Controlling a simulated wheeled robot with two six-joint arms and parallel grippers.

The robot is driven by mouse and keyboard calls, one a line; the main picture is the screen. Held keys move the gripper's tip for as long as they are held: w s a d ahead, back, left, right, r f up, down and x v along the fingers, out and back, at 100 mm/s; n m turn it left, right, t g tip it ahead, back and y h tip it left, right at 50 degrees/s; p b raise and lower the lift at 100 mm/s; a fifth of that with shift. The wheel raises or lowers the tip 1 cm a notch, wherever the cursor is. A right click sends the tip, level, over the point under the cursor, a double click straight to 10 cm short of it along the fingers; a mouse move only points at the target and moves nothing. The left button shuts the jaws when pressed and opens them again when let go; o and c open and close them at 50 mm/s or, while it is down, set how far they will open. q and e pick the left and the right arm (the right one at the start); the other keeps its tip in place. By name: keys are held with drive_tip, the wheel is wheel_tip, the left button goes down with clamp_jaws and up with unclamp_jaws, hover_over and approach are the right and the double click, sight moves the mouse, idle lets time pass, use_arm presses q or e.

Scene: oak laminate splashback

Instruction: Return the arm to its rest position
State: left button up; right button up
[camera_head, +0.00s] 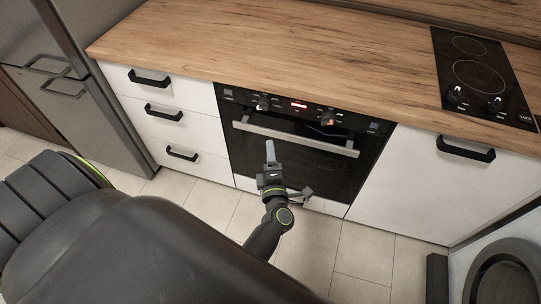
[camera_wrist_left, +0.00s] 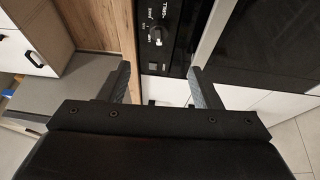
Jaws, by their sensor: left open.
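My left gripper (camera_head: 271,160) is in front of the built-in oven, below its handle in the head view. Its arm comes up from the bottom of the picture. In the left wrist view the two fingers of the left gripper (camera_wrist_left: 161,84) stand wide apart, with nothing held between them. The oven's control panel, with a knob (camera_wrist_left: 156,36), shows beyond the gap. My right gripper is in neither view.
The oven (camera_head: 300,165) has a bar handle (camera_head: 295,137) and sits under a wooden worktop (camera_head: 250,50). White drawers (camera_head: 165,95) and a grey fridge (camera_head: 95,90) are on the left. A hob (camera_head: 480,75) and white cabinet (camera_head: 420,190) are right. Tiled floor (camera_head: 310,245) is open.

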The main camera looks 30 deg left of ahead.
use_arm(q)
drive_tip(key=s+d+f+m+g+h, duration=0.1)
drive_tip(key=s+f+m+h, duration=0.25)
drive_tip(key=f+m, duration=0.4)
drive_tip(key=s+d+f+m+g+h, duration=0.1)
drive_tip(key=s+f+m+g+h, duration=0.25)
drive_tip(key=f, duration=0.65)
drive_tip(key=s+d+f+m+h, duration=0.1)
drive_tip(key=s+f+m+h, duration=0.2)
drive_tip(key=s+f+m, duration=0.45)
drive_tip(key=s+a+f+m+g, duration=0.2)
drive_tip(key=s+f+g, duration=0.1)
drive_tip(key=s, duration=0.5)
drive_tip(key=s+a+f+m+g, duration=0.2)
drive_tip(key=s+f, duration=0.4)
drive_tip(key=s, duration=0.3)
drive_tip(key=s+a+f+m+g, duration=0.2)
drive_tip(key=s+a+f+g, duration=0.1)
drive_tip(key=s, duration=0.5)
drive_tip(key=shift+s+f+g, duration=0.3)
drive_tip(key=shift+f+g, duration=0.25)
drive_tip(key=shift+f, duration=0.3)
drive_tip(key=shift+m, duration=0.25)
